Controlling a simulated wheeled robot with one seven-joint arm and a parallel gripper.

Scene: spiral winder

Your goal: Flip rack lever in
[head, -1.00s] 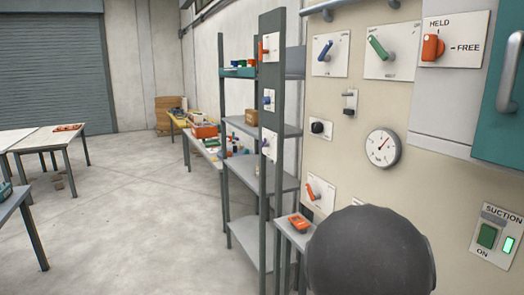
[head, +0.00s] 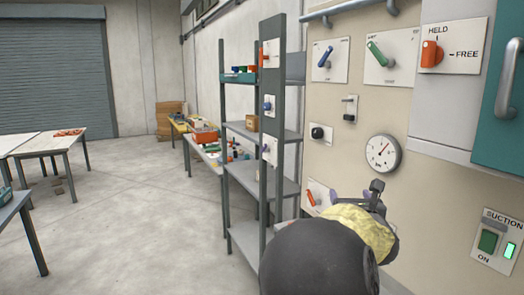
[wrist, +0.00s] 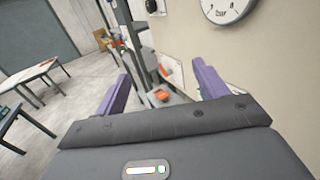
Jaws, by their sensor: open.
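The grey rack's front post (head: 272,200) carries several small levers on white plates. My gripper (wrist: 160,70) is open and empty, with purple fingers apart in the wrist view. In the head view my gripper (head: 372,195) is in front of the panel, right of and apart from the post; its fingers are mostly hidden.
The beige panel (head: 345,165) holds levers, knobs and a pressure gauge (head: 383,153). An orange lever (head: 311,198) sits low on it, near my arm. A teal cabinet (head: 500,110) stands out at right. Tables stand at far left.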

